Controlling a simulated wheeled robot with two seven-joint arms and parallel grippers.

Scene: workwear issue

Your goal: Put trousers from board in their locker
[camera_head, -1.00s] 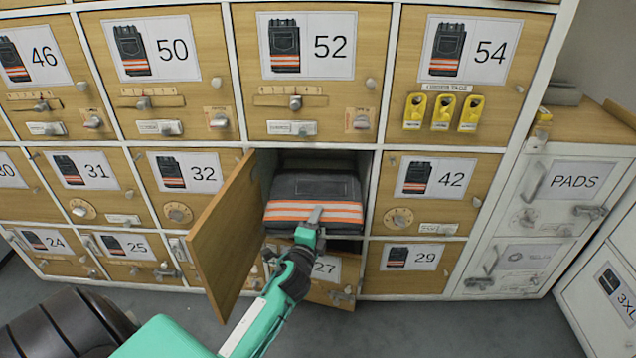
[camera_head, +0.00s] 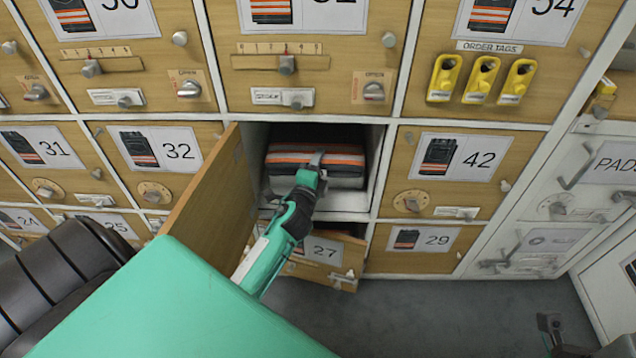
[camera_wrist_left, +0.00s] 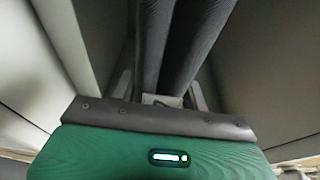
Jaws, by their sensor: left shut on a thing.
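The folded dark trousers (camera_head: 345,168) with orange and pale bands are inside an open compartment (camera_head: 340,200) in the middle of the locker wall. My left gripper (camera_head: 316,163) is at the compartment's mouth, shut on the near edge of the trousers. In the left wrist view the dark cloth (camera_wrist_left: 178,45) stands between the fingers, with pale compartment walls to either side. The compartment's door (camera_head: 215,195) is swung open to the left. The rear of the trousers is in shade.
Below, the door numbered 27 (camera_head: 325,250) stands partly open. Shut doors 32 (camera_head: 178,150) and 42 (camera_head: 457,158) flank the compartment. Yellow order tags (camera_head: 482,80) hang at upper right. Grey floor is bare below.

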